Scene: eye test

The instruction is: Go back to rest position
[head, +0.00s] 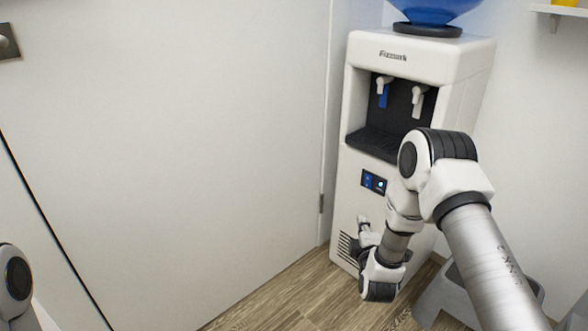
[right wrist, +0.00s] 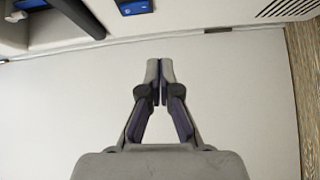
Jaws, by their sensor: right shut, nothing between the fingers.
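My right arm reaches in from the lower right of the head view and bends down in front of the water dispenser (head: 462,62). My right gripper (head: 362,222) is small and partly hidden by its own wrist there, in front of the dispenser's lower front. In the right wrist view, the right gripper (right wrist: 159,70) has its fingertips together with nothing between them. Only a piece of my left arm shows at the left edge of the head view; its gripper is out of the frame.
A blue water bottle (head: 434,12) sits on the dispenser. A grey stool (head: 432,300) stands low behind my right arm. Wooden floor (head: 285,300) is bare at the bottom middle. A shelf (head: 560,11) is at top right.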

